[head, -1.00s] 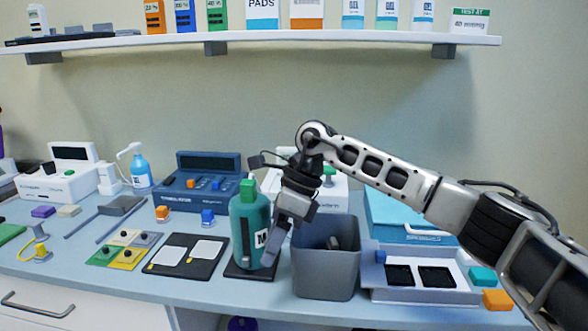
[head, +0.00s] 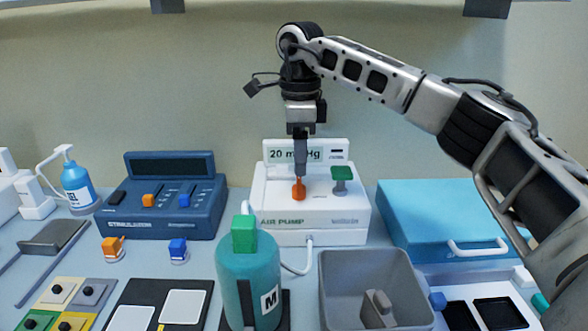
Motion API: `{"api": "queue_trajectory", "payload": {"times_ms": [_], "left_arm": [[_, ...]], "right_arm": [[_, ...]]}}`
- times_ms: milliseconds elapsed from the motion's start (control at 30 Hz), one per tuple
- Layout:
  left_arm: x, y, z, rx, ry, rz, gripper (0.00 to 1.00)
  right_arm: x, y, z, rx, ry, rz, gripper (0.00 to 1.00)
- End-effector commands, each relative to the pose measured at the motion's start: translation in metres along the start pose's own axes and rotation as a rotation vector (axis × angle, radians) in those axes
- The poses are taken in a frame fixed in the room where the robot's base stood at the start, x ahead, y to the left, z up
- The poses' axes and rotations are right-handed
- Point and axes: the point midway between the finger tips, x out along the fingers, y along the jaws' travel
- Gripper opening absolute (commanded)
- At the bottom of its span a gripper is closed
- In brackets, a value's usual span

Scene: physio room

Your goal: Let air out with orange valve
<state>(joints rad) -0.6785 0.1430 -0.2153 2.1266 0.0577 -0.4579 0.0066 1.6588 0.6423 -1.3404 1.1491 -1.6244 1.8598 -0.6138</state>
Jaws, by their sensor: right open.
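The white air pump (head: 350,218) stands at the back middle of the counter, its small display (head: 295,155) reading about 20 mmHg, partly covered by my gripper. The orange valve (head: 299,190) stands upright on top of the pump, left of the green-topped knob (head: 341,178). My right gripper (head: 300,172) points straight down with its fingertips at the top of the orange valve. It is open; its fingers line up one behind the other, so I cannot tell whether they are around the valve or just above it. My left gripper is out of view.
A teal bottle (head: 240,272) with a green cap stands in front of the pump, with a white hose (head: 300,268) beside it. A grey bin (head: 372,270) holds a grey object. A blue case (head: 430,210) lies right; the blue stimulator (head: 165,210) stands left.

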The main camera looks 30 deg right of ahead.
Motion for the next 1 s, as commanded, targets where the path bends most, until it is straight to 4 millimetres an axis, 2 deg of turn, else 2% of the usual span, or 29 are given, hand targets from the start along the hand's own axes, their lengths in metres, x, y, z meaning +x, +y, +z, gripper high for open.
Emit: {"api": "queue_trajectory", "payload": {"times_ms": [100,300,633,667,800,833,1000], "left_arm": [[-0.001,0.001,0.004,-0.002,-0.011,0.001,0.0],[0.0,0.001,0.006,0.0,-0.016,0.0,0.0],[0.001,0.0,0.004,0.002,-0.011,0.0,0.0],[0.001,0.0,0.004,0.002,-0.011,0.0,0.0],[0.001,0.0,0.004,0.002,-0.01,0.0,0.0],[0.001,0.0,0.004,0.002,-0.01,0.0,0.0],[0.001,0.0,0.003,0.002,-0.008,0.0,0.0]], "right_arm": [[0.021,0.0,-0.001,0.0,0.001,0.002,0.58],[0.043,0.0,0.0,0.0,-0.001,0.001,0.58],[0.048,0.0,0.001,0.0,-0.002,0.0,0.58],[0.048,0.0,0.001,0.0,-0.002,0.0,0.55],[0.048,0.0,0.001,0.0,-0.002,0.0,0.16],[0.048,0.0,0.001,0.0,-0.003,0.0,0.13],[0.047,0.0,0.001,0.003,-0.003,0.001,0.14]]}}
